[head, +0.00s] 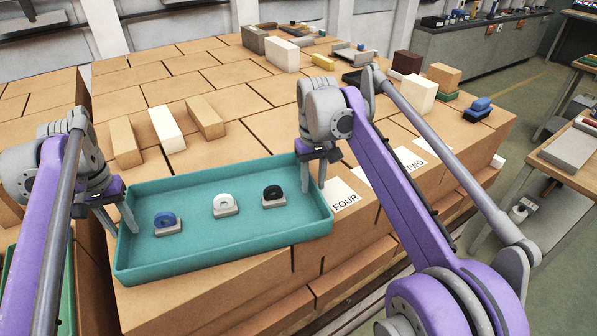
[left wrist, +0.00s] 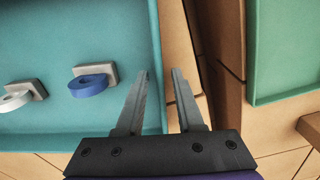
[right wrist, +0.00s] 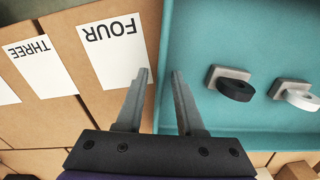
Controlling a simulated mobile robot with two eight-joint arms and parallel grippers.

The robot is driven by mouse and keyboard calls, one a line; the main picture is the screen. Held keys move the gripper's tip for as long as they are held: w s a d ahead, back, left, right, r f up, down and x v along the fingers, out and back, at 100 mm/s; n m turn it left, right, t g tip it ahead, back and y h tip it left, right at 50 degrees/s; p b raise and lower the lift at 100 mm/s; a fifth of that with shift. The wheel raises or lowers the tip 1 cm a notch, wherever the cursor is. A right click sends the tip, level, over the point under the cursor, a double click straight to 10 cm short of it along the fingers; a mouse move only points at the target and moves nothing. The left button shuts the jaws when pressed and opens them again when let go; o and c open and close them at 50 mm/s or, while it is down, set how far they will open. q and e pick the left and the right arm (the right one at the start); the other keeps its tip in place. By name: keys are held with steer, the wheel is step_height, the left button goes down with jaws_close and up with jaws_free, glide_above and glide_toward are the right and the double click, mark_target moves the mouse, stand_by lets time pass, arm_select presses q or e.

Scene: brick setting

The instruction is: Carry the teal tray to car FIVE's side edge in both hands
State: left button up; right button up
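The teal tray (head: 200,258) lies on the brown brick stack, holding three grey blocks with a blue ring (head: 165,219), a white ring (head: 225,202) and a black ring (head: 272,193). My left gripper (head: 128,215) is at the tray's left end; in the left wrist view its fingers (left wrist: 161,72) straddle the end wall with a gap showing. My right gripper (head: 314,172) is at the right end; in the right wrist view its fingers (right wrist: 160,72) stand apart either side of that wall. No label reading FIVE is visible.
A FOUR card (head: 343,195) lies just right of the tray, and a TWO card (head: 408,160) farther right. A THREE card (right wrist: 32,68) shows in the right wrist view. Loose tan and white blocks (head: 167,128) lie behind the tray. A green tray (left wrist: 285,55) is beyond a gap.

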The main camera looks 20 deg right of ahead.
arm_select(q)
steer(key=shift+w, duration=0.15)
arm_select(e)
steer(key=shift+w, duration=0.15)
arm_select(q)
steer(key=shift+r, duration=0.45)
step_height(320, 180, up, 11)
arm_select(e)
step_height(320, 180, up, 12)
stand_by(0.6)
steer(key=shift+f, duration=0.1)
stand_by(0.4)
